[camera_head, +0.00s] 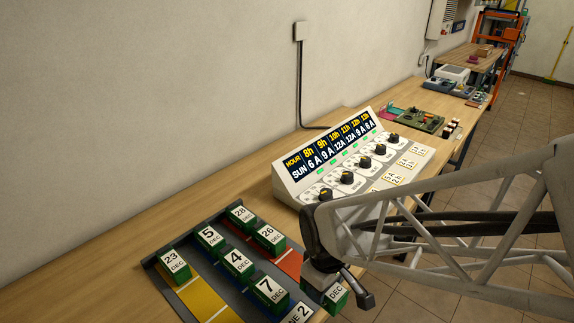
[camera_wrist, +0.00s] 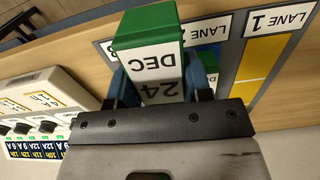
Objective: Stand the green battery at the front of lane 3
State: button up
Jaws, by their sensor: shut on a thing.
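My gripper (camera_head: 322,280) is shut on a green battery with a white label (camera_head: 336,294). In the wrist view the label of this held battery (camera_wrist: 160,62) reads 24 DEC, upside down, between the blue fingers of my gripper (camera_wrist: 165,85). The battery is near the front end of the lane tray (camera_head: 180,287), on the right side. Lane 3, the red lane (camera_head: 291,264), holds batteries 28 (camera_head: 241,216) and 26 (camera_head: 268,238) toward its back. My gripper hides lane 3's front. I cannot tell whether the held battery touches the tray.
Blue lane 2 holds batteries 5 (camera_head: 210,238), 4 (camera_head: 236,261) and 7 (camera_head: 269,292). Yellow lane 1 holds battery 23 (camera_head: 174,265) at its back; its front part is bare. A console with knobs (camera_head: 345,170) stands behind and right of the tray.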

aim_at(328, 296)
jog(key=shift+s+d+f+n, duration=0.1)
jog(key=shift+s+f, duration=0.15)
jog(key=shift+s, duration=0.3)
jog(key=shift+s+f+n, duration=0.1)
jog(key=shift+s+f, duration=0.15)
jog(key=shift+s, duration=0.3)
jog(key=shift+s+d+f+n, duration=0.1)
jog(key=shift+s+f, duration=0.15)
jog(key=shift+s, duration=0.3)
jog(key=shift+w, duration=0.15)
jog(key=shift+w+a+f, duration=0.25)
jog(key=shift+w+a, duration=0.45)
jog(key=shift+w, duration=1.85)
jog(key=shift+w+a+f, duration=0.2)
jog(key=shift+w+a, duration=0.45)
jog(key=shift+w, duration=1.9)
jog(key=shift+w+a+f, duration=0.25)
jog(key=shift+w+a, duration=0.45)
jog(key=shift+w, duration=1.85)
jog(key=shift+f, duration=1.75)
jog(key=shift+f, duration=0.15)
jog(key=o, duration=1.3)
